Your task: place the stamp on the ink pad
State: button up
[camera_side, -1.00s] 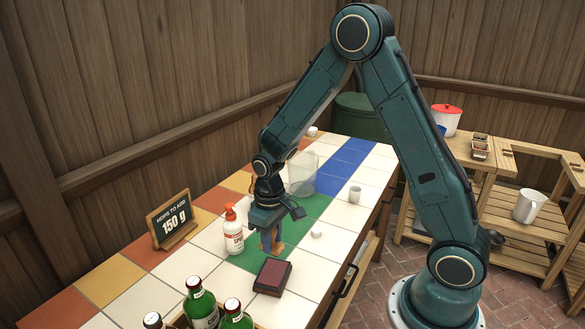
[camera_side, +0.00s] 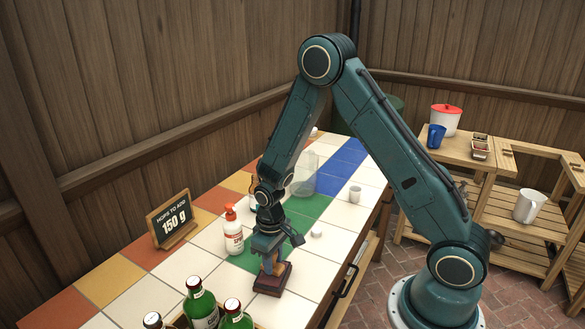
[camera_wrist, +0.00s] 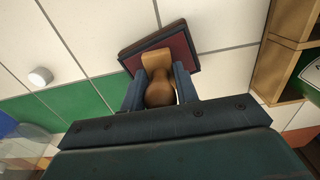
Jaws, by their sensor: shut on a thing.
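The wooden stamp (camera_wrist: 158,92) has a rounded brown handle and a lighter block at its end. My gripper (camera_side: 269,259) is shut on the stamp's handle, which shows between the two fingers in the wrist view (camera_wrist: 159,88). The ink pad (camera_side: 273,280) is a dark box with a dull red top, on the white tiles near the table's front. In the wrist view the stamp's block lies over the red face of the ink pad (camera_wrist: 182,48). In the side view the stamp is at the pad's top; whether it touches is hard to tell.
A white spray bottle with an orange top (camera_side: 233,232) stands left of my gripper. Green bottles (camera_side: 201,304) in a crate stand at the front.

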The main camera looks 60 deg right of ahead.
jog(key=shift+f, duration=0.35)
jog(key=o, duration=1)
jog(key=shift+c, duration=0.2)
jog(key=shift+r, duration=0.2)
notch_tip(320, 180, up, 11)
jog(key=shift+f, duration=0.2)
jog(key=shift+r, duration=0.7)
jog(key=shift+r, duration=0.1)
